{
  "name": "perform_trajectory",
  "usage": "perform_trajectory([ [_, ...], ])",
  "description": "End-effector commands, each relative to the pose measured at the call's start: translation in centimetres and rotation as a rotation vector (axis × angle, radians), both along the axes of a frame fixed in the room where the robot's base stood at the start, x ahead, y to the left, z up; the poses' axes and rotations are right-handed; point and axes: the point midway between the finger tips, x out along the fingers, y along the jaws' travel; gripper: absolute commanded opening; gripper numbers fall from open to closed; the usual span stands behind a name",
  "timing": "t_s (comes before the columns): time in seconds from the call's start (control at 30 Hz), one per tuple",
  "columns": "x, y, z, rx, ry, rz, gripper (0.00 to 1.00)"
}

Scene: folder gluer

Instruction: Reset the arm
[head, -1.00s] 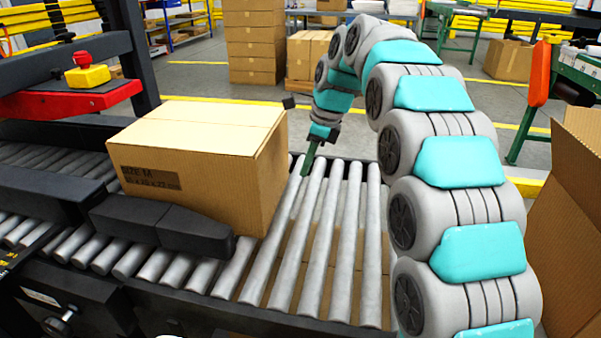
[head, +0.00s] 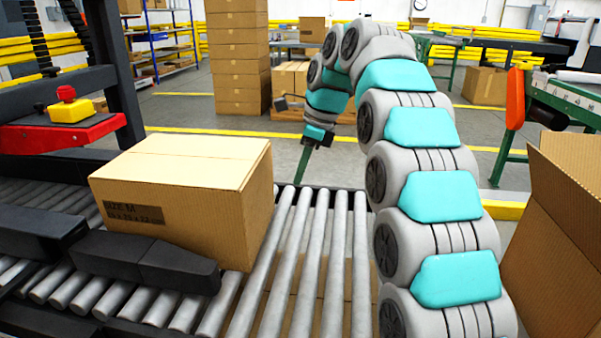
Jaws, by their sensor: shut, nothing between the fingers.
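My arm arches up on the right side of the head view and bends over toward the roller conveyor. My gripper (head: 303,168) hangs at its end, pointing down above the far edge of the conveyor. The box sits on the rollers and carries a dark printed label.
The roller conveyor (head: 335,235) is bare to the right of the box. A black guide bar (head: 145,262) lies in front of the box. A red and black machine frame (head: 60,135) stands at left. An open cardboard box (head: 555,235) is at right. Stacked cartons (head: 240,60) stand behind.

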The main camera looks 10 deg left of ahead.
Motion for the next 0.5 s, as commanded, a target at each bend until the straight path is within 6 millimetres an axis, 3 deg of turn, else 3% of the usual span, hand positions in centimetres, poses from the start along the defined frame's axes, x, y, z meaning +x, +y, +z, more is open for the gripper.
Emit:
perform_trajectory([
  [0.17,-0.7,-0.9,0.1,-0.006,-0.011,0.041,0.0],
  [0.27,-2.2,-2.4,0.1,-0.018,-0.028,0.115,0.0],
  [0.5,-7.8,-7.4,-1.3,-0.063,-0.07,0.381,0.0],
])
